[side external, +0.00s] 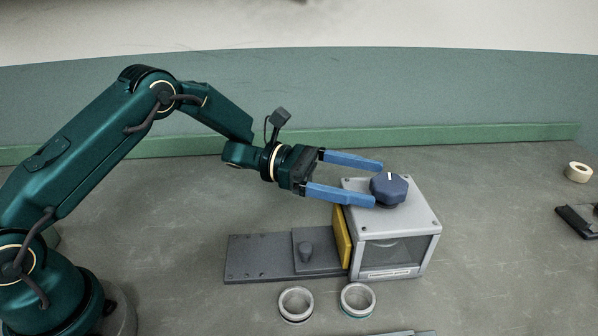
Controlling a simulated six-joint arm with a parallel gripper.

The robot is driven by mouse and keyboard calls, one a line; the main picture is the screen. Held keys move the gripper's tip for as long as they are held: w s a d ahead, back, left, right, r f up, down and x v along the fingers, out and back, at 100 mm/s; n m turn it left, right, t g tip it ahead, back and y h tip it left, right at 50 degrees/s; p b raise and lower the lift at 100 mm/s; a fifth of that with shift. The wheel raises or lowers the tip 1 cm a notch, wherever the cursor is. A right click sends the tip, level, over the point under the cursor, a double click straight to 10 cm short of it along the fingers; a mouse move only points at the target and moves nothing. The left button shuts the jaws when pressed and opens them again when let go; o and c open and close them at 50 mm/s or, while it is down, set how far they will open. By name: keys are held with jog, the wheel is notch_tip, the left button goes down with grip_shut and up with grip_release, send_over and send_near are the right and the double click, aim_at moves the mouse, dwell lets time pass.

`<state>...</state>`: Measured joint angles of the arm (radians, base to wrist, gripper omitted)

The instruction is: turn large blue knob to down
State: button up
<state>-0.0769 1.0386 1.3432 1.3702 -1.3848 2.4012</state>
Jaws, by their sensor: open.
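The large blue knob (389,188) is a dark blue faceted knob on top of the grey grinder box (412,216). A short white mark on its top points toward the back, up in the picture. My gripper (378,184) is open, with its two long blue fingers reaching in from the left. The far fingertip is just behind the knob's left side and the near fingertip just in front of it. I cannot tell whether either finger touches the knob.
A yellow plate (342,237) stands at the box's left side, beside a dark base plate (262,259) with a small peg. Two metal rings (296,304) (357,299) lie in front. A cream ring (578,172) and a dark object (577,221) lie far right.

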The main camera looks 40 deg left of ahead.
aim_at(391, 182)
jog(key=shift+s+a, duration=0.15)
jog(key=shift+a, duration=0.15)
jog(key=shift+s+d+r+n+t+y, duration=0.15)
jog(key=shift+d+r+n+t+y, duration=0.1)
jog(key=shift+n+t, duration=0.25)
jog(key=shift+s+d+r+n+t+y, duration=0.15)
jog(key=shift+d+n+t, duration=0.15)
jog(key=shift+t, duration=0.4)
jog(key=shift+s+f+n+t+y, duration=0.1)
jog(key=shift+s+n+t+y, duration=0.05)
jog(key=shift+n+t+y, duration=0.4)
jog(key=shift+s+f+n+t+y, duration=0.1)
jog(key=shift+s+n+t+y, duration=0.05)
jog(key=shift+n+t+y, duration=0.4)
jog(key=shift+x, duration=2.5)
jog(key=shift+a, duration=0.1)
